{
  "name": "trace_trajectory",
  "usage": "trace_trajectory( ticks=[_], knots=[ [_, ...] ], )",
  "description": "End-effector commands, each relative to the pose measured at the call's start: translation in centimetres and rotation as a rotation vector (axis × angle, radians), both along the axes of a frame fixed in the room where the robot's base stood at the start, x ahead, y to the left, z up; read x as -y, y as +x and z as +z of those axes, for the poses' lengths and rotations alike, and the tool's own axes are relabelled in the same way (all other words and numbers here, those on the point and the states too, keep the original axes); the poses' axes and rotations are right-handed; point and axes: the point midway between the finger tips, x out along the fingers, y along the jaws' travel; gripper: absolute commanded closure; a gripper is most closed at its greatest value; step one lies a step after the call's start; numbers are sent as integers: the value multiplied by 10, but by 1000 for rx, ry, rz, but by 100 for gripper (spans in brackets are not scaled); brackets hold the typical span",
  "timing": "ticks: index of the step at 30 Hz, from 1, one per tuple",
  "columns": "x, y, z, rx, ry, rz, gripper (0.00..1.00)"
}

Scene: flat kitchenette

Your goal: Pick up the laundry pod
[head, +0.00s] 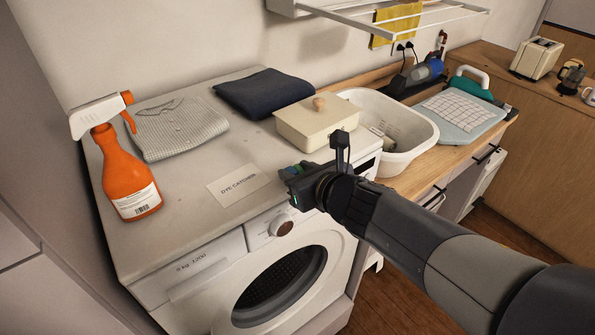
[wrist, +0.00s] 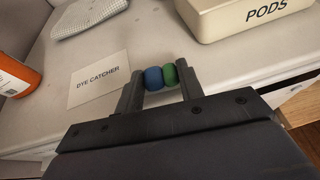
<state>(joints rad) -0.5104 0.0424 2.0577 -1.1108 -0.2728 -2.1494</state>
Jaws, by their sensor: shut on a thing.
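The laundry pod (wrist: 161,76), with a blue half and a green half, sits between the two fingers of my gripper (wrist: 160,82) in the wrist view. My gripper is shut on it, with a finger against each side. In the head view my gripper (head: 294,176) is over the front edge of the washing machine top, and the pod shows only as a small bit of blue and green at its tip. The cream box marked PODS (wrist: 237,20) stands beyond it to the right, and also shows in the head view (head: 317,128) with its lid on.
A DYE CATCHER card (head: 238,185) lies left of my gripper on the washing machine (head: 190,210). A white basket (head: 405,130) is right of the box.

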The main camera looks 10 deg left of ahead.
Motion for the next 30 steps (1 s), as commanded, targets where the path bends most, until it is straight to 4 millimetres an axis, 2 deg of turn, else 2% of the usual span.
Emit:
trace_trajectory(
  ticks=[9,11,24,30],
  knots=[
    [0,0,42,3,1,1,73],
    [11,-10,34,2,1,-3,73],
    [85,-84,36,4,1,-8,73],
    [109,-109,34,2,1,-7,73]
  ],
)
